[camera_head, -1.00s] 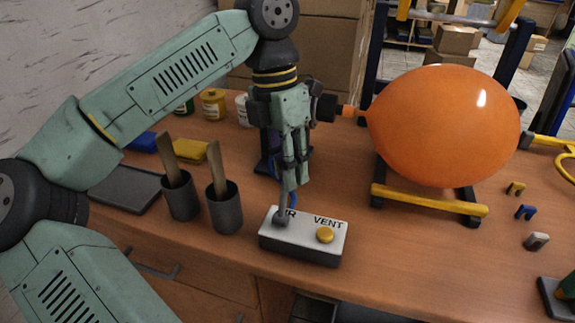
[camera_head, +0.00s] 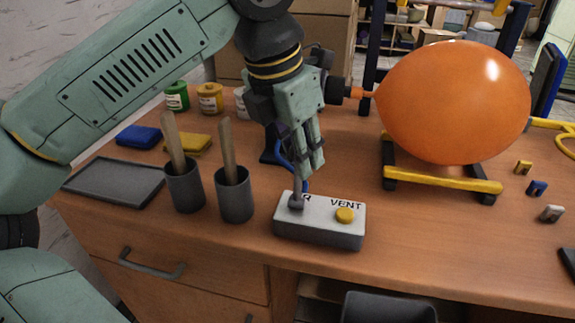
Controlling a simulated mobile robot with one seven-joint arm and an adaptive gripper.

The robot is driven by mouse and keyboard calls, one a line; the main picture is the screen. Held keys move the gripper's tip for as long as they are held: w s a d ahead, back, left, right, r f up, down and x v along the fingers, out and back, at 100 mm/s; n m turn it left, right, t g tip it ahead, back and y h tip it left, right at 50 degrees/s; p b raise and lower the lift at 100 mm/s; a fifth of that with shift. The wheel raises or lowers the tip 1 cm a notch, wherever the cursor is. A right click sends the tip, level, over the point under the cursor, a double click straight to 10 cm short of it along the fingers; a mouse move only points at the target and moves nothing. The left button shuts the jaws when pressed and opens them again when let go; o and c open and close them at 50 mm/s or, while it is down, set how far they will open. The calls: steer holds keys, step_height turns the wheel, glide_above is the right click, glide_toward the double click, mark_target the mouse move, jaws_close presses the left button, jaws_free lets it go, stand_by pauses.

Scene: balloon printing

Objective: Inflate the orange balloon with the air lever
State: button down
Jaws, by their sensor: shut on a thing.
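The orange balloon (camera_head: 455,105) is large and rounded, lying sideways with its neck on a dark nozzle (camera_head: 338,91) at its left. A grey control box (camera_head: 320,236) stands near the table's front edge, with a yellow button (camera_head: 345,215) under the word VENT. The air lever (camera_head: 297,194) rises from the box's left side, beside a label that is partly hidden. My gripper (camera_head: 312,170) points down above the box and is shut on the lever's upper part. The lever's top is hidden between the fingers.
Two grey cups (camera_head: 234,202) with wooden sticks stand left of the box, beside a flat grey tray (camera_head: 115,185). Paint jars (camera_head: 210,98) stand behind. A yellow-barred cradle (camera_head: 445,181) is below the balloon. Small clips (camera_head: 537,188) lie at the right.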

mark_target(301, 182)
steer(key=s+t+b, duration=0.1)
steer(key=b, duration=0.2)
steer(key=s+a+f+t+h+b, duration=0.1)
steer(key=s+t+b, duration=0.1)
steer(key=b, duration=0.1)
steer(key=shift+f+t, duration=0.15)
steer(key=shift+t, duration=0.15)
steer(key=s+t+b, duration=0.1)
steer(key=b, duration=0.1)
steer(key=s+t+h+b, duration=0.1)
steer(key=b, duration=0.2)
steer(key=s+a+t+b, duration=0.1)
steer(key=t+b, duration=0.1)
steer(key=shift+s+f+m+h+b, duration=0.1)
steer(key=shift+f+m+h+b, duration=0.2)
steer(key=shift+m+h+b, duration=0.1)
steer(key=c, duration=1.3)
jaws_free()
steer(key=shift+r, duration=0.1)
steer(key=v, duration=0.7)
steer(key=shift+s, duration=0.2)
steer(key=shift+a+r, duration=0.1)
